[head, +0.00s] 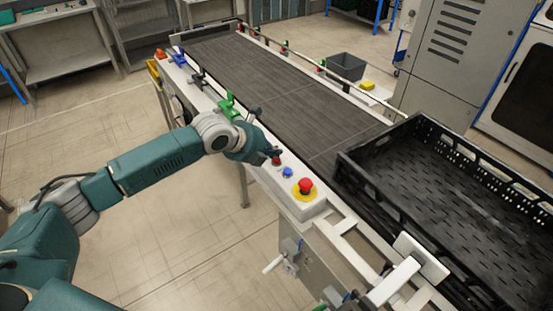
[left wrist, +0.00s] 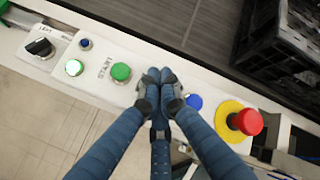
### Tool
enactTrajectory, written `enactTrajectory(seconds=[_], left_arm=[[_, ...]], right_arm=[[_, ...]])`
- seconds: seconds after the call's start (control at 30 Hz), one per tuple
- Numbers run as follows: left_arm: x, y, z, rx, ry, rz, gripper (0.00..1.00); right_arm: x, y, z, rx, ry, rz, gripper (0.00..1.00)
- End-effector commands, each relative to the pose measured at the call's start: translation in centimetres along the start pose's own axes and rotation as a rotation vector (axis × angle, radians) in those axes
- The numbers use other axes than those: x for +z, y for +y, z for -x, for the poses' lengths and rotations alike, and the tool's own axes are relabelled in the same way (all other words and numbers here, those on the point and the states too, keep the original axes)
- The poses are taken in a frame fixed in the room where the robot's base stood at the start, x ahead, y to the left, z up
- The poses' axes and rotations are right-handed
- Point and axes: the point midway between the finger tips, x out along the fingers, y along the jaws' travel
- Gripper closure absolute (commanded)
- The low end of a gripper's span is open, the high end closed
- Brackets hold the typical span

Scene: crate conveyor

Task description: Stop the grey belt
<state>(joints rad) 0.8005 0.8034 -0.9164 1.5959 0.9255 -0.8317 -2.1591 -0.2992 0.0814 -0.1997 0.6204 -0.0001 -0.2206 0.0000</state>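The grey belt (head: 285,85) runs from the back left towards the front right in the head view. Its white control panel (head: 323,205) lies along the near side. My left gripper (head: 268,153) is over the panel, its fingertips together and empty, just above a small red button (head: 276,161). In the left wrist view the shut fingers (left wrist: 160,76) hide that button. A green START button (left wrist: 121,72) is left of them and a blue button (left wrist: 193,102) right. A large red mushroom button (head: 305,185) on a yellow ring is further right. Whether fingertips touch the panel is unclear.
A black crate (head: 372,199) stands at the belt's front right end. A black rotary switch (left wrist: 40,47) is at the panel's left in the left wrist view. A grey bin (head: 346,66) and a grey cabinet (head: 440,85) stand beyond the belt.

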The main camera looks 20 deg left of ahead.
Motion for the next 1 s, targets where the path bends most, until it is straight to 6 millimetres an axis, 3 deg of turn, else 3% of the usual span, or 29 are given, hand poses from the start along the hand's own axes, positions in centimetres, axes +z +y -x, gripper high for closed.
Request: enactTrajectory(seconds=[1.0], left_arm=[[-0.50, 0.49, -0.62, 0.002, 0.002, 0.000, 1.00]], right_arm=[[0.16, -0.05, -0.27, 0.000, -0.001, 0.000, 1.00]])
